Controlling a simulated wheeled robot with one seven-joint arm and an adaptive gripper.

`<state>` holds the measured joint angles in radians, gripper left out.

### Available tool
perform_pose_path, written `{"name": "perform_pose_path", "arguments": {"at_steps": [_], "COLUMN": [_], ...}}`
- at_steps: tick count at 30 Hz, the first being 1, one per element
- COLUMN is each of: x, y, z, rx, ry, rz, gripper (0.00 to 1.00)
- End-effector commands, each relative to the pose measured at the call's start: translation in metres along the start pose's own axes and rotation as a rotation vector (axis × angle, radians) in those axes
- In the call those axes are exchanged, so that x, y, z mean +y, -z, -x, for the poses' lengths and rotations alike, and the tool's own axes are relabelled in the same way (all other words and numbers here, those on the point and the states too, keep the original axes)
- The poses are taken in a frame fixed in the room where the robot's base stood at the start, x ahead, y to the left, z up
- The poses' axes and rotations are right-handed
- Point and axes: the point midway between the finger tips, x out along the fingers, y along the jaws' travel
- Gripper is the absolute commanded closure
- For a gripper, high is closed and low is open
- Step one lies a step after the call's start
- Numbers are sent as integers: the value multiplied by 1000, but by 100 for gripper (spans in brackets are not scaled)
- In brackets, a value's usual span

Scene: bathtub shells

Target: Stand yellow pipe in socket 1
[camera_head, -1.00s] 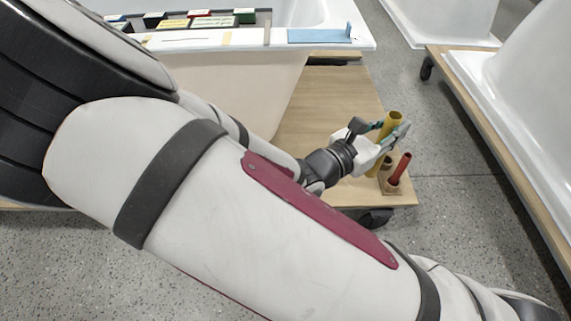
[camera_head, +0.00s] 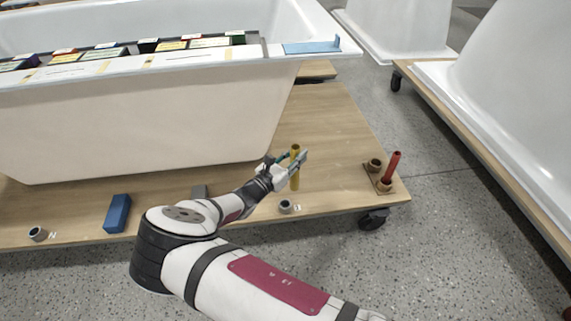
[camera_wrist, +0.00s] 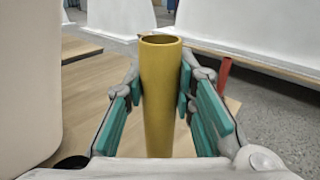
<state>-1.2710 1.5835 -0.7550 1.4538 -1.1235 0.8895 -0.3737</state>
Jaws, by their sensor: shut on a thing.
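The yellow pipe (camera_head: 295,181) is upright in my gripper (camera_head: 291,164), whose jaws are shut on its upper part. In the wrist view the pipe (camera_wrist: 160,105) stands between the teal finger pads of my gripper (camera_wrist: 160,110), its open top uppermost. The pipe's lower end shows just behind a small grey ring socket (camera_head: 286,206) at the platform's front edge, apart from it. The mark beside this socket is too small to read. Another grey ring socket (camera_head: 38,233) is at the far left.

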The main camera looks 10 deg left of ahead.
Motion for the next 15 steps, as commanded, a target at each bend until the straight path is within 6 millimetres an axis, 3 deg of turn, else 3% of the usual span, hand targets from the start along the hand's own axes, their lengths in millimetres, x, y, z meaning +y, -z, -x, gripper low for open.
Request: {"name": "perform_pose_path", "arguments": {"at_steps": [3,6,15], "x": [20,28,31], "y": [27,38,42], "z": [6,10,11], "rx": [-1,-1,-2], "ry": [-37,-52,-57], "rz": [1,-1,-2], "gripper": [100,100,100]}}
